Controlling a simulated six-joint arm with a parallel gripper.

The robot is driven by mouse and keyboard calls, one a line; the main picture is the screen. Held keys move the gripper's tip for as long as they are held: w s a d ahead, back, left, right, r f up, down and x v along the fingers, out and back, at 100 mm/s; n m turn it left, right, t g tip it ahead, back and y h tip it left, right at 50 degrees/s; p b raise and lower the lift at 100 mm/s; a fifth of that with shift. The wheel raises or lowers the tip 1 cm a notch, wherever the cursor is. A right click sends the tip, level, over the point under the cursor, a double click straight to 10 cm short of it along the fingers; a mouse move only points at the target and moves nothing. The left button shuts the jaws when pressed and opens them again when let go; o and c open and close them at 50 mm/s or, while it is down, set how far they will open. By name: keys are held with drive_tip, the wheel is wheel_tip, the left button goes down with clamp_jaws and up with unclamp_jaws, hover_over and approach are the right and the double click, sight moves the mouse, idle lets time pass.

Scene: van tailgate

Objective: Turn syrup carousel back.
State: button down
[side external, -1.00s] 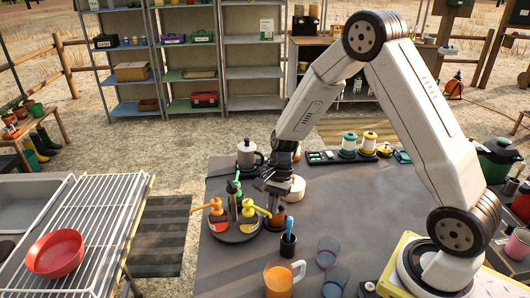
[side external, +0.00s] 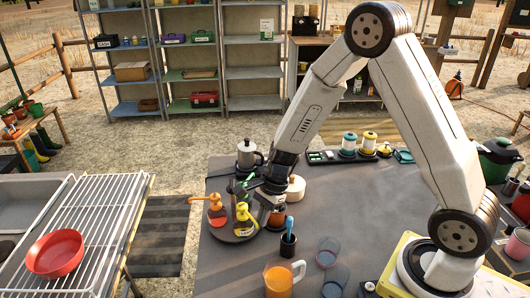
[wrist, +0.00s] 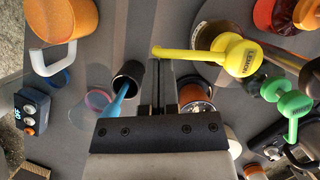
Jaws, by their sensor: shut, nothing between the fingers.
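The syrup carousel (side external: 232,236) is a round dark tray on the grey counter. Its pump bottles have an orange top (side external: 215,204), a yellow top (side external: 242,213) and a green top (side external: 240,187). My gripper (side external: 264,220) is shut and empty, low at the carousel's right side. I cannot tell whether it touches a bottle. In the wrist view my shut fingers (wrist: 161,76) lie left of the yellow pump marked LEMON (wrist: 236,58), whose spout reaches across toward them. The green pump (wrist: 292,103) is farther right. The arm partly hides the carousel's right side.
A dark cup with a blue handle (side external: 289,241) stands close to the gripper, with an orange mug (side external: 278,277) nearer the front. A small orange-red pot (wrist: 195,95) is beside the fingers. A metal kettle (side external: 247,154) stands behind. The counter's middle right is clear.

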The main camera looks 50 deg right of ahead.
drive_tip(key=shift+d, duration=0.2)
drive_tip(key=d+r, duration=0.7)
drive_tip(key=r, duration=0.2)
drive_tip(key=shift+s+d+r, duration=0.15)
drive_tip(key=shift+s, duration=0.15)
idle(0.4)
drive_tip(key=s+a+n+t+h, duration=0.1)
drive_tip(key=s+n, duration=0.3)
drive_tip(key=n, duration=0.5)
drive_tip(key=s+a+n+t+h, duration=0.1)
drive_tip(key=s+a+n+h, duration=0.2)
drive_tip(key=n, duration=0.7)
drive_tip(key=s, duration=0.2)
drive_tip(key=shift+s+a+f, duration=0.2)
drive_tip(key=shift+s+a, duration=0.1)
drive_tip(key=shift+a, duration=0.05)
